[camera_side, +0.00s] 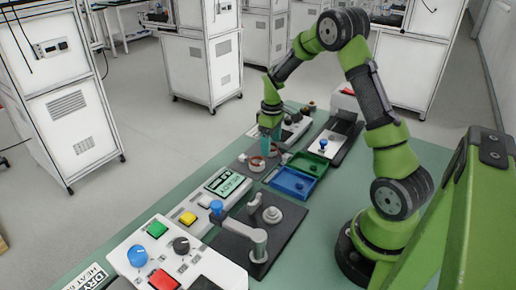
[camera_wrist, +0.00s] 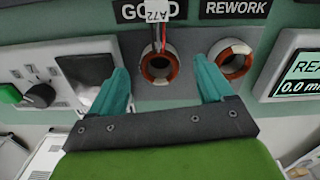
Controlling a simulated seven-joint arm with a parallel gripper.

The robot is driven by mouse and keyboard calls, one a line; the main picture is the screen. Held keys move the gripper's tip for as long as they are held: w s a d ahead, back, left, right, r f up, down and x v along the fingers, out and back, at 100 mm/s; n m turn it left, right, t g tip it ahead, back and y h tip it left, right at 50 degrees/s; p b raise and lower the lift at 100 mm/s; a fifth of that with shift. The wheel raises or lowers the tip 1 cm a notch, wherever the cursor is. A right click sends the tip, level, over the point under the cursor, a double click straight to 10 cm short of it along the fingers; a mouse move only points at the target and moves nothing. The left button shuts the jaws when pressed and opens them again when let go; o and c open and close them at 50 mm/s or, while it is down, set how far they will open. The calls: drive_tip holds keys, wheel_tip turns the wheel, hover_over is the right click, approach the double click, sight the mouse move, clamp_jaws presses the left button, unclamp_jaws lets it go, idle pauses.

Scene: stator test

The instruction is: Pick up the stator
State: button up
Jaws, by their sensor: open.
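Two stators, copper-coloured rings with white parts, sit side by side on a grey panel. The other stator (camera_wrist: 238,73) is just beyond the right fingertip. In the side view my gripper (camera_side: 270,141) points down above the panel, close over the stators, one of which shows as a small ring (camera_side: 257,168). My gripper is open and empty. I cannot tell its exact height above the rings.
GOOD (camera_wrist: 147,10) and REWORK (camera_wrist: 235,8) labels lie behind the rings. A blue tray (camera_side: 293,194) and a green tray (camera_side: 318,166) stand to the right in the side view. A tester with a display (camera_side: 228,185) and a fixture with a lever (camera_side: 250,232) stand nearer the camera.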

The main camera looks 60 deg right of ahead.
wheel_tip(320, 180, down, 2)
drive_tip(key=shift+f, duration=0.2)
drive_tip(key=shift+r, duration=0.1)
drive_tip(key=c, duration=1.3)
drive_tip(key=shift+r, duration=0.1)
